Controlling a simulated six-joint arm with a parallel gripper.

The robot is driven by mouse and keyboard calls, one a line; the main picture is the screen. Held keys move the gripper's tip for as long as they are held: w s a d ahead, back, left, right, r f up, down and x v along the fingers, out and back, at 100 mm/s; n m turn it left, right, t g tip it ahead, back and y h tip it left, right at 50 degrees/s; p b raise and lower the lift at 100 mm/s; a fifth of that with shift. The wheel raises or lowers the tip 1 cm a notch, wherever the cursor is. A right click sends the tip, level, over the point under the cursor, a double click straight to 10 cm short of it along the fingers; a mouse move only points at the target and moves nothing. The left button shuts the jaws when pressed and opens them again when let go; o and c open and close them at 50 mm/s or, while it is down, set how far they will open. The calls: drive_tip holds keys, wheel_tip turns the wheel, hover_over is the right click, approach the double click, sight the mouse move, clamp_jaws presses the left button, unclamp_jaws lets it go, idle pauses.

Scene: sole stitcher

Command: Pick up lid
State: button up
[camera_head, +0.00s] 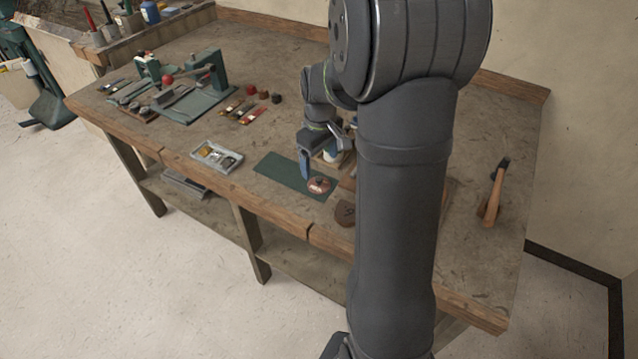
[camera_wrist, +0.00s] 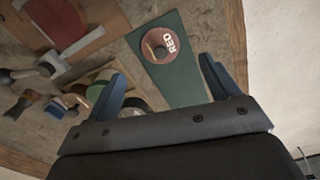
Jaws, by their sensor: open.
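A round dark-red lid (camera_head: 318,185) with a dark centre and pale lettering lies flat on a green mat (camera_head: 281,172). In the wrist view the lid (camera_wrist: 160,46) reads "RED" and sits near the far end of the mat (camera_wrist: 187,85). My gripper (camera_head: 305,166) is just above the mat, close to the lid's left side. In the wrist view the blue fingers of my gripper (camera_wrist: 162,66) are apart, with nothing between them. The lid lies beyond the fingertips, roughly between their lines, and looks untouched. My arm hides part of the bench.
A grey tray (camera_head: 216,157) of small parts stands left of the mat. A brown round piece (camera_head: 345,212) lies to the right. A wooden-handled hammer (camera_head: 495,195) lies far right. Brushes (camera_wrist: 22,103) and a dark leather piece (camera_wrist: 60,20) lie beside the mat.

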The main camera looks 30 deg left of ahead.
sight(319, 179)
drive_tip(key=shift+a+f, duration=0.1)
drive_tip(key=shift+f, duration=3.4)
drive_tip(key=c, duration=1.1)
